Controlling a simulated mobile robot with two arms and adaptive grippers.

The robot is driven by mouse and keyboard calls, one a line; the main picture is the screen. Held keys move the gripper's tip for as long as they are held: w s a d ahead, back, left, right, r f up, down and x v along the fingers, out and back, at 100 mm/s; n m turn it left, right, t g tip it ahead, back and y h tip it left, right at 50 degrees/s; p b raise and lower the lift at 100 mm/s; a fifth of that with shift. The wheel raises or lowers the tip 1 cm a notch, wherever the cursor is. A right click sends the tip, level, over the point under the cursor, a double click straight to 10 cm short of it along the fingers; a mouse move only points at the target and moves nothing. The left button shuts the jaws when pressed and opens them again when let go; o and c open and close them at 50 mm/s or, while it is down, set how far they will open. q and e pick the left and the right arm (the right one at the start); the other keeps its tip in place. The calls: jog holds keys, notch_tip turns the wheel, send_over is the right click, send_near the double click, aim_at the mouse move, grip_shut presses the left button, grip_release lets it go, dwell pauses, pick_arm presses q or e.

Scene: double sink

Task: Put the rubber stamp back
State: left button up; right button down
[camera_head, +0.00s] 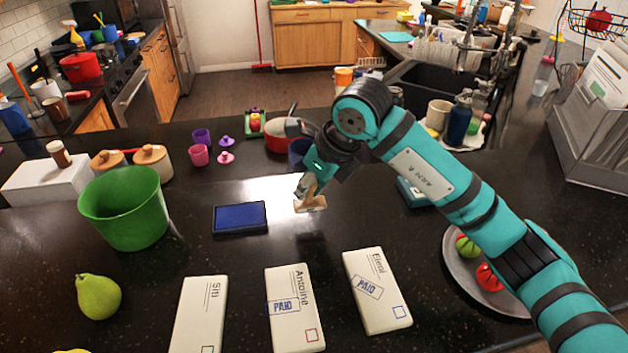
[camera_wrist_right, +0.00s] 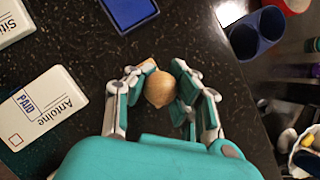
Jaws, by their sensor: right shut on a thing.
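My right gripper (camera_head: 309,186) is shut on the wooden rubber stamp (camera_head: 311,204), over the counter to the right of the blue ink pad (camera_head: 240,217). I cannot tell whether the stamp touches the counter. In the right wrist view, the stamp's round handle (camera_wrist_right: 160,89) sits between the fingers of the gripper (camera_wrist_right: 163,75), and the ink pad (camera_wrist_right: 130,9) is beyond. Envelopes marked Siti (camera_head: 198,315), Antoine (camera_head: 292,325) and Eleni (camera_head: 376,290) lie in front. Antoine and Eleni bear PAID prints; I see none on Siti. My left gripper is not in view.
A green bucket (camera_head: 125,209) and a pear (camera_head: 98,297) stand at left. A plate (camera_head: 462,268) with fruit is at right, partly behind my arm. A teal object (camera_head: 411,193) is mostly hidden by it. A red pot (camera_head: 283,140) stands behind. Counter around the ink pad is clear.

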aim_at(314, 185)
jog(key=w, duration=0.3)
jog(key=w+d, duration=0.1)
jog(key=shift+w+d+f, duration=0.1)
jog(key=shift+w+f, duration=0.15)
jog(key=shift+w, duration=0.05)
jog(key=shift+w+f, duration=0.1)
jog(key=shift+w, duration=0.05)
jog(key=shift+f, duration=0.35)
notch_tip(314, 185, down, 2)
jog(key=shift+f+b, duration=0.2)
jog(key=shift+b, duration=0.25)
jog(key=shift+f, duration=0.2)
jog(key=shift+r, duration=0.1)
jog(key=shift+f, duration=0.25)
jog(key=c, duration=1.4)
grip_release()
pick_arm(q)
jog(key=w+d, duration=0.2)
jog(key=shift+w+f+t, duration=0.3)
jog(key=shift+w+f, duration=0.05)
pick_arm(e)
jog(key=shift+o, duration=1.1)
